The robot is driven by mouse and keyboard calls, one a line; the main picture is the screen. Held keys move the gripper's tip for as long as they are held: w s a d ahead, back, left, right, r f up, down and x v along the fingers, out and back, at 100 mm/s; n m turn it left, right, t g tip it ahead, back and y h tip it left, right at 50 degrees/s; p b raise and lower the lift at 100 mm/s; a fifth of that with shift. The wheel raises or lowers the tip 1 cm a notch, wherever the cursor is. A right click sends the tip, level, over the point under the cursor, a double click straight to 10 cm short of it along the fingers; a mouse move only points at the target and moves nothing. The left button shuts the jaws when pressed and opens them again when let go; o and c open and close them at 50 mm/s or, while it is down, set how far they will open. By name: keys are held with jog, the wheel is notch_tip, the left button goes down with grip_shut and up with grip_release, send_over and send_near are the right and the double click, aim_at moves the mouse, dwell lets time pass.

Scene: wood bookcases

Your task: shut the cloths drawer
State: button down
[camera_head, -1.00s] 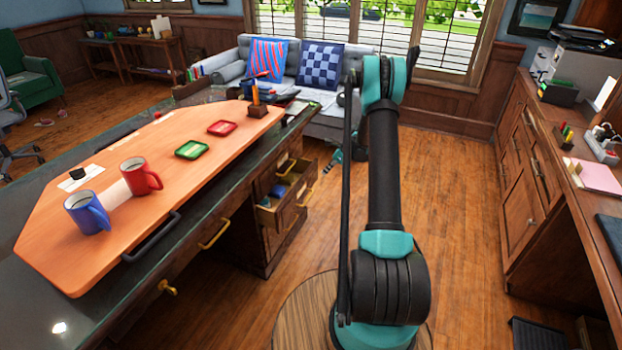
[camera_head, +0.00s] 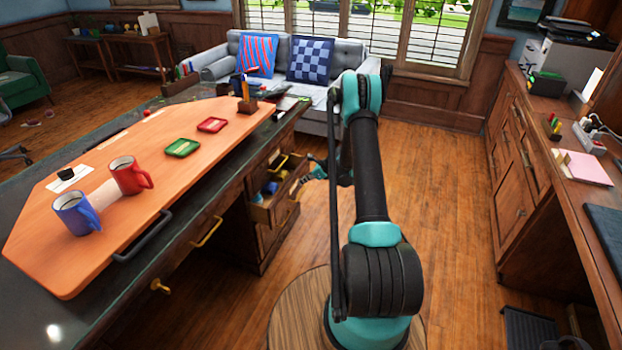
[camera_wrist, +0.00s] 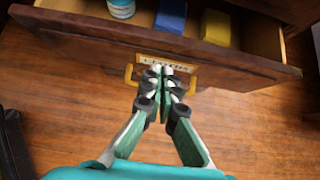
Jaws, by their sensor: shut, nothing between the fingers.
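The cloths drawer (camera_wrist: 225,62) stands open in the wrist view, with a label plate and a brass handle (camera_wrist: 130,77) on its wooden front. It also shows open in the desk's side in the head view (camera_head: 262,214). Inside lie a blue-and-white can (camera_wrist: 121,8), a blue block (camera_wrist: 171,15) and a yellow block (camera_wrist: 216,27). My gripper (camera_wrist: 168,72) is shut and empty, its tips in front of the label and handle. Whether they touch the front is unclear. In the head view my gripper (camera_head: 318,169) is partly hidden by my arm, beside the drawer.
The desk holds an orange board (camera_head: 150,180) with a red mug (camera_head: 130,176) and a blue mug (camera_head: 76,213). A grey sofa (camera_head: 220,68) stands behind. A wooden cabinet (camera_head: 515,170) is on the right. The floor between is clear.

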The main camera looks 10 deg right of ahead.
jog(key=shift+w+a+r, duration=0.1)
jog(key=shift+w+a, duration=0.35)
jog(key=shift+a, duration=0.2)
jog(key=shift+w+a, duration=0.4)
jog(key=shift+a, duration=0.25)
